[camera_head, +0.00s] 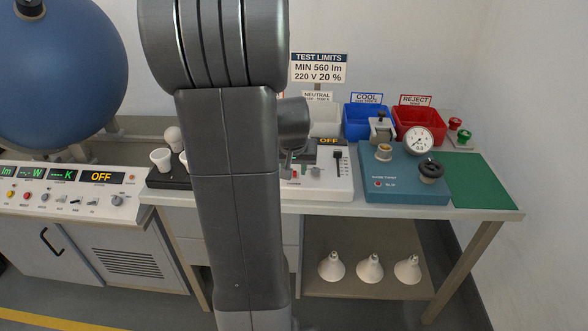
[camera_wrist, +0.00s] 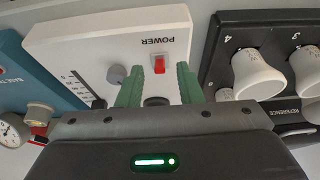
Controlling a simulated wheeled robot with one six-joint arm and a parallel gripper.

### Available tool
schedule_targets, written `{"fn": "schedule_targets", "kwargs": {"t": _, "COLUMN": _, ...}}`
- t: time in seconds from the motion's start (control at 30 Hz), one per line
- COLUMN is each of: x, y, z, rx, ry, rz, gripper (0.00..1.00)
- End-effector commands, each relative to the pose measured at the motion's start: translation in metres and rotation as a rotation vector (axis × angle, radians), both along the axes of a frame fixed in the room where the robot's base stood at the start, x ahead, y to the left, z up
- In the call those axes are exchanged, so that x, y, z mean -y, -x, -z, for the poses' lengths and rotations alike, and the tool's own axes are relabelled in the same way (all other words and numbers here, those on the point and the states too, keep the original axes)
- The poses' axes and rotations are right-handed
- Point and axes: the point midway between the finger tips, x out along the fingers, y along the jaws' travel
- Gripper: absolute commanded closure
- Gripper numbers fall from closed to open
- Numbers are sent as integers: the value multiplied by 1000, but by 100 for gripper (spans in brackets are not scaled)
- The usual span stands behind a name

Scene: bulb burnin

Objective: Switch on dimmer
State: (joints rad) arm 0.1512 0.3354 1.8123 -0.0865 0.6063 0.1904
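The dimmer is a white box (camera_head: 325,185) on the bench, partly hidden behind my arm in the head view. Its display (camera_head: 328,141) reads OFF, and a black slider (camera_head: 338,155) stands at its right. In the wrist view the white box (camera_wrist: 100,42) shows a red rocker switch (camera_wrist: 159,64) beside the word POWER, a grey knob (camera_wrist: 116,73) and the slider scale. My gripper (camera_wrist: 158,70) is open, with two green fingers apart and nothing between them. The red switch appears between the fingertips; whether they touch the panel cannot be told. The gripper is largely hidden in the head view.
A black rack (camera_wrist: 225,50) with white bulbs lies beside the dimmer. A teal device (camera_head: 400,182) with a gauge stands at its other side. Neutral, blue and red bins (camera_head: 417,122) stand behind. A blue sphere (camera_head: 60,75) and console (camera_head: 70,203) are at left. A green mat (camera_head: 480,180) is clear.

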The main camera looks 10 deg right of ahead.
Motion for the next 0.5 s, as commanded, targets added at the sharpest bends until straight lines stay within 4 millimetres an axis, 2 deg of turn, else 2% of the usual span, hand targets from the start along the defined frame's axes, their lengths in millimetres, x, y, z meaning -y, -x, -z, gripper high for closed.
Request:
{"fn": "schedule_targets", "kwargs": {"t": 0.1, "x": 1, "y": -2, "z": 6, "rx": 0, "ry": 0, "rz": 0, "gripper": 67}}
{"fn": "schedule_targets", "kwargs": {"t": 0.37, "x": 1, "y": -3, "z": 7, "rx": 1, "ry": 0, "rz": 0, "gripper": 67}}
{"fn": "schedule_targets", "kwargs": {"t": 0.4, "x": 1, "y": -3, "z": 7, "rx": 1, "ry": 0, "rz": 0, "gripper": 69}}
{"fn": "schedule_targets", "kwargs": {"t": 0.5, "x": 1, "y": -3, "z": 7, "rx": 1, "ry": 0, "rz": 0, "gripper": 89}}
